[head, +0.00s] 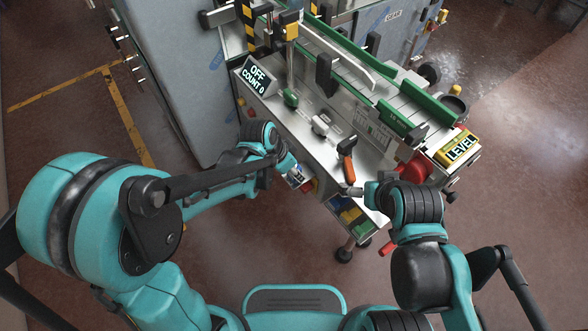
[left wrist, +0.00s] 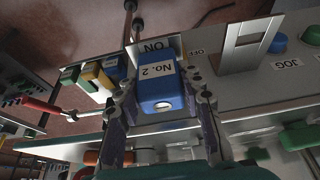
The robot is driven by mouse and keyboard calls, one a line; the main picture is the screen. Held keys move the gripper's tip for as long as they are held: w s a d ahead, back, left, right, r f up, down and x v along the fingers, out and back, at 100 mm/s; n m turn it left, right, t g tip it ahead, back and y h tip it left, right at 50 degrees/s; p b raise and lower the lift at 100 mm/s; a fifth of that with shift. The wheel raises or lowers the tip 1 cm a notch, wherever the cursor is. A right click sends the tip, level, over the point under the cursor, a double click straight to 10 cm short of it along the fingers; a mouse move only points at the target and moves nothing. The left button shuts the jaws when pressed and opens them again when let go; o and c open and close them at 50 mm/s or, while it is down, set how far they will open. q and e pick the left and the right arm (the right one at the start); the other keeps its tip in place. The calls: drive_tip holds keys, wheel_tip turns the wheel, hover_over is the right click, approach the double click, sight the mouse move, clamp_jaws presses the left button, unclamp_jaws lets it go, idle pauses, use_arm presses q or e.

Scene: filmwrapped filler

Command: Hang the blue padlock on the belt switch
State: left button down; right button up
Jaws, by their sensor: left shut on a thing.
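In the left wrist view a blue padlock (left wrist: 162,90) with a white "No. 2" label is between the two fingers of my left gripper (left wrist: 162,108), which is shut on it. Just behind it is a switch plate (left wrist: 198,50) marked ON and OFF; the padlock covers part of it. The shackle is hidden, so I cannot tell whether it is through the switch. In the head view my left gripper (head: 291,176) is at the near front edge of the machine. My right gripper (head: 356,190) is near the machine's front right; its fingers are too unclear to judge.
A red-handled tool (left wrist: 28,103) lies farther left. A grey bracket (left wrist: 245,45) and a JOG button (left wrist: 311,35) are at right.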

use_arm(q)
drive_tip(key=shift+f, duration=0.1)
idle(0.3)
drive_tip(key=c, duration=0.9)
unclamp_jaws()
drive_tip(key=v, duration=1.2)
drive_tip(key=s+a+n+t+y, duration=0.3)
drive_tip(key=s+a+n, duration=0.6)
drive_tip(key=a, duration=0.5)
drive_tip(key=shift+r+n+t+y, duration=0.4)
drive_tip(key=shift+n+t, duration=0.3)
drive_tip(key=shift+n, duration=0.2)
